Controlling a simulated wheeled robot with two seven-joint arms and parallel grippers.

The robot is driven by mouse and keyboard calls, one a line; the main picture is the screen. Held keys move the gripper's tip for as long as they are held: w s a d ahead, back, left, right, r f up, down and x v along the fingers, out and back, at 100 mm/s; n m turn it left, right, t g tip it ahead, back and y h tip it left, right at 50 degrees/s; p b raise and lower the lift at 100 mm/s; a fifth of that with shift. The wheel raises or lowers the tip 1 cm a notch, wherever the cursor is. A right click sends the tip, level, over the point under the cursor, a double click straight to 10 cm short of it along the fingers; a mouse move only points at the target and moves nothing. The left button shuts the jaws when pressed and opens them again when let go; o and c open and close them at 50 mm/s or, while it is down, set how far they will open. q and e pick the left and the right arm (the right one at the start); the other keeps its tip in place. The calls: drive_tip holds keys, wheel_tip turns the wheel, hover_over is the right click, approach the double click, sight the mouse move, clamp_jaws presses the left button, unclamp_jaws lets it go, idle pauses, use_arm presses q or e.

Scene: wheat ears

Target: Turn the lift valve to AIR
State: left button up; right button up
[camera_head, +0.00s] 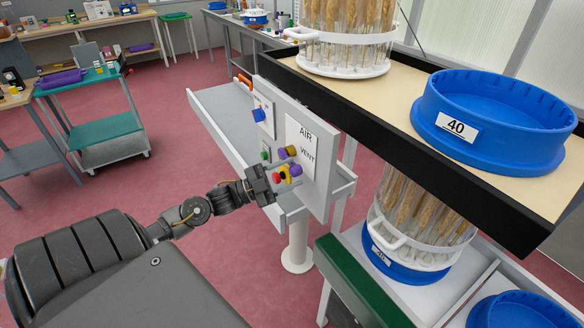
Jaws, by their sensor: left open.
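A pale upright panel (325,185) carries a white label (301,146) reading AIR above and VENT below. Beside the label is a cluster of small purple, yellow and red valve parts (291,152). I cannot tell which of them is the lift valve's handle, or which word it points to. My left gripper (285,177) comes in from the left with its fingers open at the lower part of this cluster. A yellow and red part shows around the fingertips; whether they touch it is unclear. My right gripper is out of view.
A blue knob (259,115) and a green button (265,155) sit left on the panel. Right of it, a black-edged shelf (404,140) bears a blue ring marked 40 (490,118) and a rack of wheat ears (343,48).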

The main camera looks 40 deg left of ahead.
use_arm(q)
drive_tip(key=shift+w+d+r, duration=0.15)
drive_tip(key=shift+w+d, duration=0.2)
drive_tip(key=shift+w, duration=0.15)
drive_tip(key=shift+s, duration=0.1)
clamp_jaws()
